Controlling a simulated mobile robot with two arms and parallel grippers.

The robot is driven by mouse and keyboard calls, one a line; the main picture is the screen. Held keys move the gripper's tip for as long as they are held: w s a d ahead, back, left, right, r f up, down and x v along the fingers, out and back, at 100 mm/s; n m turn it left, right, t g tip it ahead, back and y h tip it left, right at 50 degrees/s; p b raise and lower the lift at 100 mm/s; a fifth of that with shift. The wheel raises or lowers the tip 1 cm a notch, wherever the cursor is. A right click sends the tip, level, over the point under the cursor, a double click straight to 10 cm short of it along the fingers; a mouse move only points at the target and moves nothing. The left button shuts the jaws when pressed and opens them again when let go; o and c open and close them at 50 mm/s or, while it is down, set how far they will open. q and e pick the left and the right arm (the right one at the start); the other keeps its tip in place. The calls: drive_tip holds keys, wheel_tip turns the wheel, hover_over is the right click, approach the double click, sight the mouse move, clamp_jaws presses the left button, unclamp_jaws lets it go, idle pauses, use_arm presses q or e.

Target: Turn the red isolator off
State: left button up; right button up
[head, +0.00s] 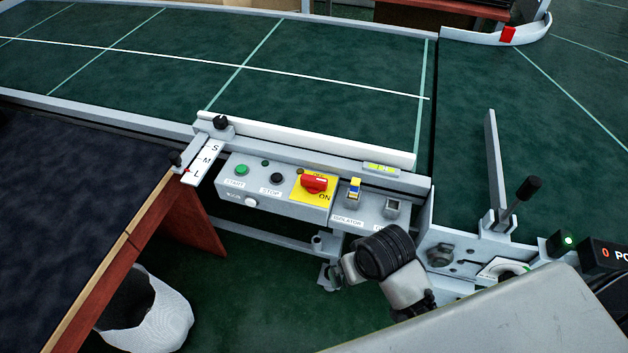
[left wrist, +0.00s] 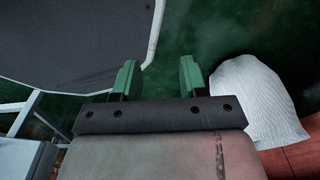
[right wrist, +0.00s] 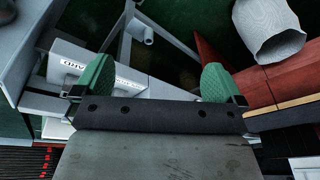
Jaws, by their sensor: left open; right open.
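The red isolator (head: 314,183) is a red rotary knob on a yellow plate, on the grey control box (head: 265,192) at the conveyor's edge in the head view. Its handle lies roughly sideways, with "ON" printed just below its right end. My left gripper (left wrist: 157,78) is open and empty in the left wrist view, above green floor. My right gripper (right wrist: 155,80) is open and empty in the right wrist view, near grey framework. Neither gripper's fingers show in the head view, and the isolator does not clearly show in either wrist view.
A green start button (head: 242,170) and black stop button (head: 277,179) sit left of the isolator. A black lever (head: 528,188) stands farther right. A white bin (head: 155,316) stands below the wooden-edged table (head: 127,243).

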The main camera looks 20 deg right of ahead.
sight(314, 178)
drive_tip(key=w+r+m, duration=0.1)
drive_tip(key=w, duration=0.5)
drive_tip(key=w+a+r+m+g, duration=0.1)
drive_tip(key=w+m, duration=0.1)
drive_tip(key=w, duration=0.5)
drive_tip(key=w+a+r+m+g, duration=0.1)
drive_tip(key=w+r, duration=0.1)
drive_tip(key=w, duration=0.5)
drive_tip(key=shift+w+a+m, duration=0.15)
drive_tip(key=shift+w+m, duration=0.1)
drive_tip(key=shift+m, duration=0.15)
drive_tip(key=w+d+r+m, duration=0.1)
drive_tip(key=w+r+m, duration=0.1)
drive_tip(key=w+r, duration=0.35)
drive_tip(key=shift+g+h, duration=0.3)
drive_tip(key=shift+h, duration=0.1)
drive_tip(key=f, duration=1.1)
drive_tip(key=shift+w+b, duration=0.2)
drive_tip(key=shift+b, duration=0.1)
drive_tip(key=shift+r, duration=0.1)
drive_tip(key=c, duration=0.9)
